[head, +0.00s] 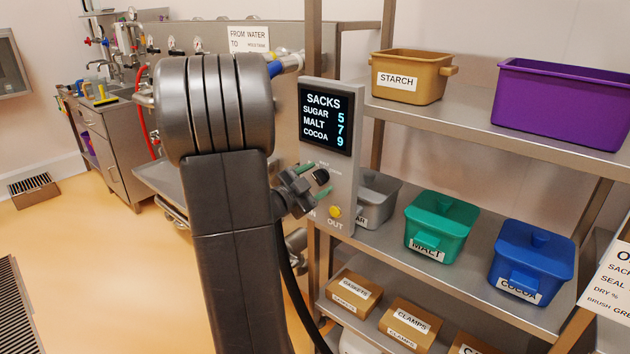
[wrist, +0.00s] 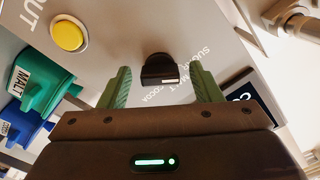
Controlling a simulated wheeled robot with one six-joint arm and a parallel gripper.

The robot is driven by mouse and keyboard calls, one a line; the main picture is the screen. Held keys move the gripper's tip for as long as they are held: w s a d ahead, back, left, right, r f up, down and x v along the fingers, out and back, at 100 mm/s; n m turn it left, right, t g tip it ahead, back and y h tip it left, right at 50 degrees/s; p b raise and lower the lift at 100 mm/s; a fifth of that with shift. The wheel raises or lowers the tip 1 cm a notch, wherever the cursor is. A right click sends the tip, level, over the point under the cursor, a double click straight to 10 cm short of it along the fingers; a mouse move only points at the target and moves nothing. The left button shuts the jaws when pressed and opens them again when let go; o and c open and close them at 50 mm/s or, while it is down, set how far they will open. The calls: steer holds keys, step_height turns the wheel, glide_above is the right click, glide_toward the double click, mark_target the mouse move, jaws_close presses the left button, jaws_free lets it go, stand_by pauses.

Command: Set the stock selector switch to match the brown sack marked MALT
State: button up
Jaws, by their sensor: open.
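The selector switch is a black knob (head: 321,177) on the grey control panel (head: 343,190), below the display. In the wrist view the knob (wrist: 158,68) has a pale mark on its lower end, near small printed words SUGAR, MALT and COCOA. I cannot tell for certain which word the mark points to. My gripper (head: 308,182) is open in front of the panel. Its green fingers (wrist: 163,78) stand on either side of the knob with gaps, not visibly touching it. No brown sack marked MALT shows.
The display (head: 326,116) lists SACKS, SUGAR 5, MALT 7, COCOA 9. A yellow button (head: 335,212) sits by OUT below the knob. Right of the panel, a shelf holds a green MALT bin (head: 440,225) and a blue COCOA bin (head: 531,262).

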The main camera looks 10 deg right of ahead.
steer(key=shift+c, duration=0.2)
steer(key=c, duration=0.9)
steer(key=shift+c, duration=0.2)
steer(key=shift+f+m+b, duration=0.15)
steer(key=shift+m+b, duration=0.15)
steer(key=shift+b, duration=0.2)
steer(key=m+b, duration=0.3)
steer(key=b, duration=0.1)
steer(key=shift+f+m+b, duration=0.15)
steer(key=shift+m+b, duration=0.15)
steer(key=shift+b, duration=0.05)
steer(key=m+b, duration=0.3)
steer(key=m, duration=0.1)
steer(key=shift+b, duration=0.4)
steer(key=shift+r+m+b, duration=0.2)
steer(key=shift+m+b, duration=0.5)
steer(key=shift+m, duration=0.1)
